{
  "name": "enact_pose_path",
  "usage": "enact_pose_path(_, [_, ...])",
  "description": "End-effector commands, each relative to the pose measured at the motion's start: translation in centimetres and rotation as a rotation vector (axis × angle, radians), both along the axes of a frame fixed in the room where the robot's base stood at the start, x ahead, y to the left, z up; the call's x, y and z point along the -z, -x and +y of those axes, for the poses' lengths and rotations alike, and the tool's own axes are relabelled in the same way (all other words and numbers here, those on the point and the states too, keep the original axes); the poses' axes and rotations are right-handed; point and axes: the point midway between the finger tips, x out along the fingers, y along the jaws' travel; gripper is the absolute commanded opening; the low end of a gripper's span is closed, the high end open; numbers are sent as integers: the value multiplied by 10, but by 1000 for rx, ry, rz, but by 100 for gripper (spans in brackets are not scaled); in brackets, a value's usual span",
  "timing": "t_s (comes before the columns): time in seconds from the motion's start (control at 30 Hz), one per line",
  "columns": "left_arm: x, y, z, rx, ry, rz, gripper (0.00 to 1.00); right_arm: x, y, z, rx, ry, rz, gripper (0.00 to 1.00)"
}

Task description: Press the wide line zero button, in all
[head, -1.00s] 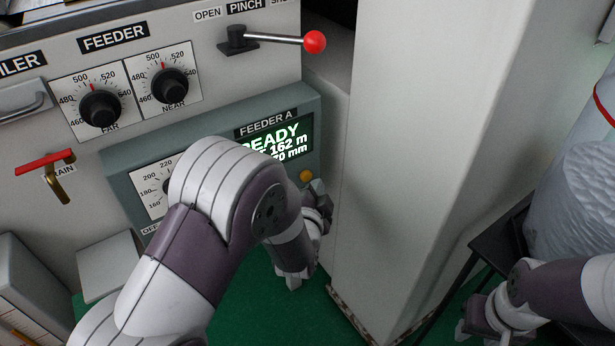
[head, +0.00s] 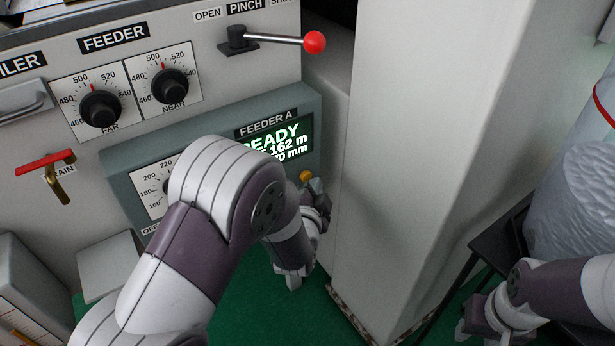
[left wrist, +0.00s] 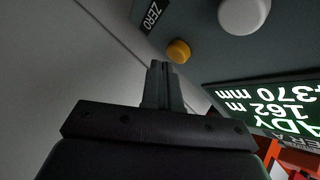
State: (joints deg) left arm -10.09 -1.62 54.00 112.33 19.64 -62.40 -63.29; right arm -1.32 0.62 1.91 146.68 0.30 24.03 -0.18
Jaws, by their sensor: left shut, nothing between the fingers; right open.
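The orange-yellow button (head: 306,176) sits on the grey-green Feeder A panel (head: 215,135), below the display. In the left wrist view the button (left wrist: 178,51) is round, and a ZERO label (left wrist: 153,16) is beside it. My left gripper (head: 317,186) is shut and empty, close to the button at its lower right. In the left wrist view the shut fingertips (left wrist: 162,66) appear just below the button; a small gap shows in the picture, but I cannot tell the depth. My right gripper (head: 470,326) is open at the lower right, far from the panel.
The lit display (head: 285,140) reads READY and 162 m, partly hidden by my left arm. A white knob (left wrist: 243,14) is near the button. A red-balled lever (head: 314,42) stands above the panel. A pale column (head: 400,160) rises to the right.

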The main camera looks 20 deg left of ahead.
Motion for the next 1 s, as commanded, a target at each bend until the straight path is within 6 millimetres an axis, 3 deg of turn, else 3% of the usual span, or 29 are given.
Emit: enact_pose_path(1.0, [0,-6,8,-1,1,-1,0,0,0,0,0,0,0,43])
